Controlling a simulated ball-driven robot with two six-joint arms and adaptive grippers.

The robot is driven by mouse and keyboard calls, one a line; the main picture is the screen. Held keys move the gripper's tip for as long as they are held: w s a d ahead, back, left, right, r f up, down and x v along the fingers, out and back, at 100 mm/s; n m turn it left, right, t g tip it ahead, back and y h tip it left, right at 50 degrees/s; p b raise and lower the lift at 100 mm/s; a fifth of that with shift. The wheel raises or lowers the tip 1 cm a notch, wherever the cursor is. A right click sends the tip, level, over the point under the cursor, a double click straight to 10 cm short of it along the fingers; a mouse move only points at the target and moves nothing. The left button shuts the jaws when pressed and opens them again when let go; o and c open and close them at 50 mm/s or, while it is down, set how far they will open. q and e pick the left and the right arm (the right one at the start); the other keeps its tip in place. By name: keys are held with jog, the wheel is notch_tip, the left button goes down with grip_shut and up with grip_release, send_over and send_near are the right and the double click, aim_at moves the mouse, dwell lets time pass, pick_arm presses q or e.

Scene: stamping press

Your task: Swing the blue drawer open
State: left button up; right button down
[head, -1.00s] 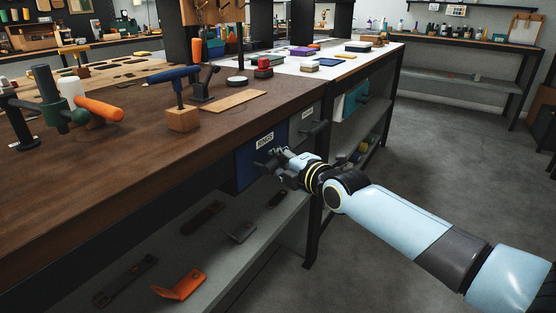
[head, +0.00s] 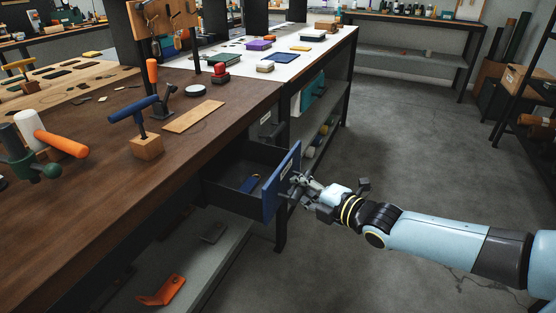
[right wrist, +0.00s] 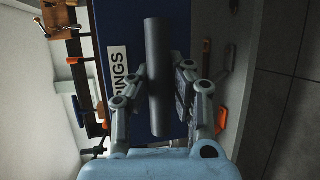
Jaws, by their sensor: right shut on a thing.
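My right gripper (head: 297,188) is at the outer face of the drawer front. In the right wrist view, the gripper (right wrist: 162,85) has its fingers on both sides of the dark bar handle (right wrist: 153,60) and is shut on it. In the head view the handle is mostly hidden by the fingers. My left gripper is not in view.
The brown workbench top (head: 100,215) carries clamps and a wooden block (head: 147,147). A lower shelf (head: 205,270) holds an orange bracket (head: 162,291). A grey drawer front (head: 266,124) sits beyond the blue drawer. Grey floor (head: 400,130) is clear on the right.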

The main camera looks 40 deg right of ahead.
jog(key=shift+s+d+p, duration=0.3)
jog(key=shift+s, duration=0.4)
jog(key=shift+s+d+p, duration=0.3)
jog(key=shift+s, duration=0.4)
jog(key=c, duration=1.2)
grip_release()
jog(key=shift+o, duration=0.2)
jog(key=s+r, duration=0.2)
jog(key=s, duration=0.9)
jog(key=shift+s, duration=0.4)
jog(key=shift+r, duration=0.15)
